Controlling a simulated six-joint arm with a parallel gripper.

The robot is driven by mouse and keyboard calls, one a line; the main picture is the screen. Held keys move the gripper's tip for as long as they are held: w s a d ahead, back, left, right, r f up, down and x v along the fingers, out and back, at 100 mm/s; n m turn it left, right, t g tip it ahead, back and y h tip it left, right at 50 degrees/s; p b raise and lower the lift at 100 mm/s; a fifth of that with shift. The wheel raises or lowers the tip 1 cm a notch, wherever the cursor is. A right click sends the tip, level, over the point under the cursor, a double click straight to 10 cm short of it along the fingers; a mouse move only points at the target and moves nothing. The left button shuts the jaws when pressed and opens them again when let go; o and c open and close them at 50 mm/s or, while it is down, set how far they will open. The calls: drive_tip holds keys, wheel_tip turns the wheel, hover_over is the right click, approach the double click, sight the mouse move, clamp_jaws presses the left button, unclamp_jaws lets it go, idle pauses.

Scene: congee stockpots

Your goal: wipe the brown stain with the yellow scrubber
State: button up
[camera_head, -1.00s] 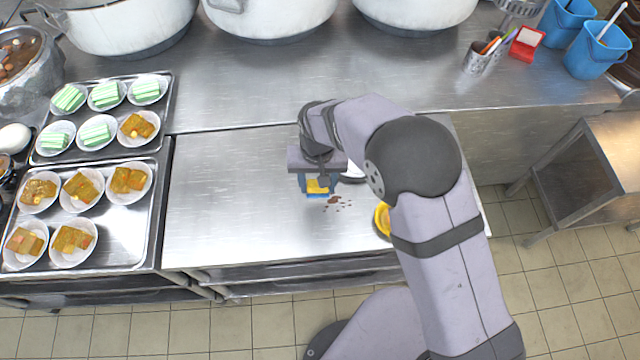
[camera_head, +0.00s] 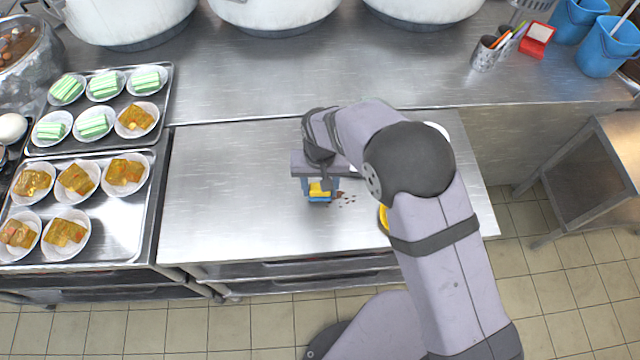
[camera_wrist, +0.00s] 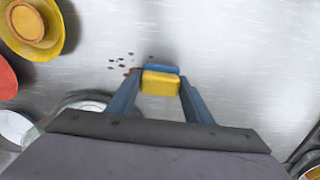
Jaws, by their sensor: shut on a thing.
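The yellow scrubber (camera_head: 319,190) has a blue layer on its lower side. My gripper (camera_head: 318,187) is shut on it, low over the steel counter. The scrubber also shows between my fingers in the wrist view (camera_wrist: 160,83). The brown stain (camera_head: 341,197) is a group of small dark spots just right of the scrubber in the head view. In the wrist view the stain (camera_wrist: 122,62) lies left of the scrubber, and part of it may be hidden under the scrubber. I cannot tell whether the scrubber touches the counter.
A yellow dish (camera_wrist: 33,27) and a red item (camera_wrist: 5,78) lie on the stain's side in the wrist view. Trays of plated cakes (camera_head: 105,262) stand at the left. Large pots (camera_head: 275,12) stand at the back. The counter left of my gripper (camera_head: 225,190) is clear.

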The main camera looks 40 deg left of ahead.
sight(357, 192)
drive_tip(key=shift+f, duration=0.65)
drive_tip(key=shift+f+b, duration=0.5)
drive_tip(key=shift+f, duration=0.1)
drive_tip(key=shift+w+d+r, duration=0.2)
drive_tip(key=shift+w+d, duration=0.1)
drive_tip(key=shift+w, duration=0.05)
drive_tip(key=shift+c, duration=0.8)
drive_tip(key=shift+w+d+f+p, duration=0.1)
drive_tip(key=shift+w+d+p, duration=0.15)
drive_tip(key=shift+p, duration=0.05)
drive_tip(key=shift+w+d, duration=2.95)
drive_tip(key=shift+d, duration=0.05)
drive_tip(key=shift+s+a+f+b, duration=0.1)
drive_tip(key=shift+s+a+b, duration=0.25)
drive_tip(key=shift+s+a, duration=3.3)
drive_tip(key=shift+w+d, duration=0.15)
drive_tip(key=shift+w, duration=0.6)
drive_tip(key=shift+w+d+p, duration=0.4)
drive_tip(key=shift+w+d, duration=2.8)
drive_tip(key=shift+d, duration=0.05)
drive_tip(key=shift+s+a+b, duration=0.35)
drive_tip(key=shift+s+a, duration=3.15)
drive_tip(key=shift+s+a+r+p, duration=0.1)
drive_tip(key=shift+r+p, duration=0.2)
drive_tip(key=shift+r, duration=0.05)
drive_tip(key=shift+r+p, duration=2.3)
drive_tip(key=shift+r, duration=1.55)
